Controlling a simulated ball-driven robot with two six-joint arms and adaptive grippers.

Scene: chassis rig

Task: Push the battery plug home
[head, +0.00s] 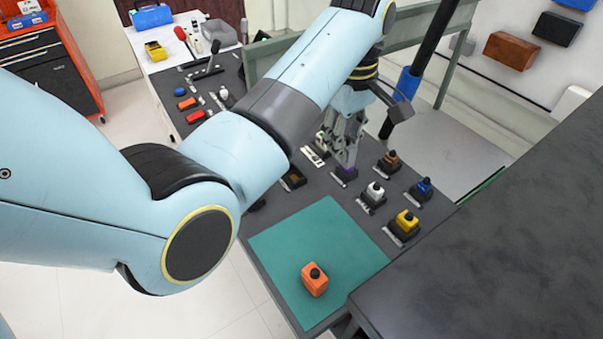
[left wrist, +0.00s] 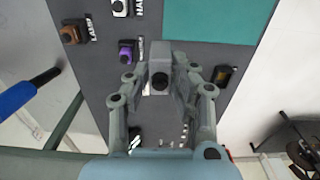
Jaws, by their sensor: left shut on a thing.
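My left gripper (head: 343,150) points down at the dark panel, between a purple plug (head: 347,171) and a white label plate. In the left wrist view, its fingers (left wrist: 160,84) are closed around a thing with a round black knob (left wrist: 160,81). The purple plug also shows in the left wrist view (left wrist: 126,50), left of the fingers. I cannot read a battery label. My right gripper is not in view.
A loose orange block (head: 314,281) stands on the teal mat (head: 290,240). White (head: 375,191), yellow (head: 406,221), blue (head: 424,187) and brown (head: 390,159) plugs stand close by. A black rod with a blue sleeve (head: 407,84) slants behind my gripper.

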